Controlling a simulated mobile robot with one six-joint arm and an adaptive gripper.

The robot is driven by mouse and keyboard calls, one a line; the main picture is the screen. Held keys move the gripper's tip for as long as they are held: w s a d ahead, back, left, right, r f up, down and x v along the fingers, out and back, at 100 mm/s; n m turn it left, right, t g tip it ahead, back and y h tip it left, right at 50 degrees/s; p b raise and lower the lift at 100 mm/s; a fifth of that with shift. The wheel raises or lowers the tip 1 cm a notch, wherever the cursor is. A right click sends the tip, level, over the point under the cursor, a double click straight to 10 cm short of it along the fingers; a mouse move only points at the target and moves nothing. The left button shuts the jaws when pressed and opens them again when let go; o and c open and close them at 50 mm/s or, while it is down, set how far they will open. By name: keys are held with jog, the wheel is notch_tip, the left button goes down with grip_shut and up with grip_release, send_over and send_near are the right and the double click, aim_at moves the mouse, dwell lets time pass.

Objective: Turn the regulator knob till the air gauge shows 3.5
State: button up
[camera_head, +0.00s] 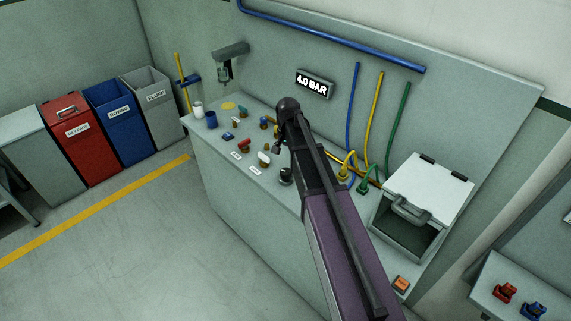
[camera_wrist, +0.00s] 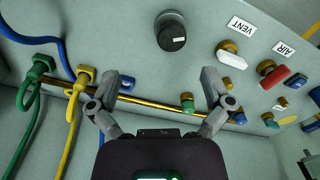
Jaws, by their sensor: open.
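The air gauge (camera_head: 314,85) on the back panel reads 4.0 BAR. My gripper (camera_wrist: 168,80) is open and empty. Its two fingers are spread, with the knob farther up the picture than their tips and apart from them. In the head view my arm hides most of the gripper.
Right of the knob in the wrist view are a white VENT lever (camera_wrist: 231,59) and a red AIR lever (camera_wrist: 275,77). A brass pipe (camera_wrist: 155,102) and green and yellow hoses (camera_wrist: 75,110) lie close to the fingers. A lidded box (camera_head: 428,190) stands right of my arm.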

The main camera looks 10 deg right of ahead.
aim_at(286, 172)
jog(key=w+r, duration=0.1)
jog(key=w+m+p, duration=0.1)
jog(key=w, duration=0.1)
jog(key=shift+w+r, duration=0.1)
jog(key=shift+r, duration=0.3)
jog(key=shift+f, duration=0.15)
notch_tip(286, 172, down, 14)
jog(key=b, duration=1.4)
jog(key=shift+r, duration=0.25)
jog(key=c, duration=1.1)
